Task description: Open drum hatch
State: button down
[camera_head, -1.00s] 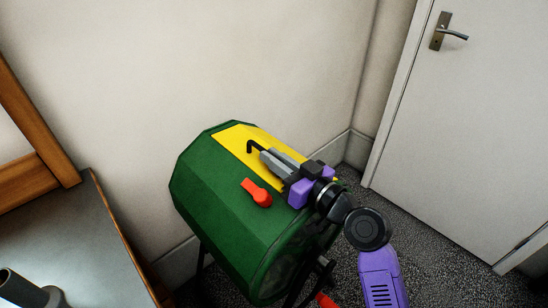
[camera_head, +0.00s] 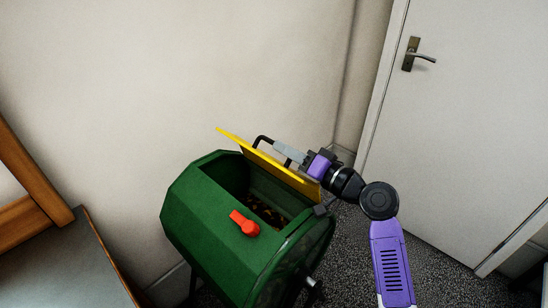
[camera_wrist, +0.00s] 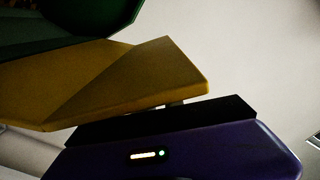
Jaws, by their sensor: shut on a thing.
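The green drum (camera_head: 205,215) stands at the lower middle of the head view. Its yellow hatch (camera_head: 265,162) is swung up on its far side, leaving the opening uncovered. Dark contents with yellowish bits show inside. A red latch (camera_head: 245,223) sits on the drum's near side of the opening. My gripper (camera_head: 286,152) is behind the raised hatch, shut on the black hatch handle (camera_head: 263,139); the grip itself is partly hidden by the hatch. In the wrist view the yellow hatch (camera_wrist: 130,80) lies close beside my purple gripper body.
A grey-topped table (camera_head: 60,265) with a wooden edge stands at the left. A white door (camera_head: 470,130) with a metal handle is at the right. A plain wall (camera_head: 200,70) is close behind the drum. Dark carpet (camera_head: 350,230) is clear to the right.

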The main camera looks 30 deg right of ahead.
jog(key=w+d+f+m, duration=0.2)
jog(key=d+m, duration=0.4)
jog(key=d, duration=0.2)
jog(key=w+d+f+m, duration=0.2)
jog(key=w+d+m, duration=0.1)
jog(key=d+m, duration=0.3)
jog(key=shift+d+f+p, duration=0.2)
jog(key=shift+d+p, duration=0.2)
jog(key=shift+d, duration=0.5)
jog(key=c, duration=1.5)
grip_release()
jog(key=shift+v, duration=3.85)
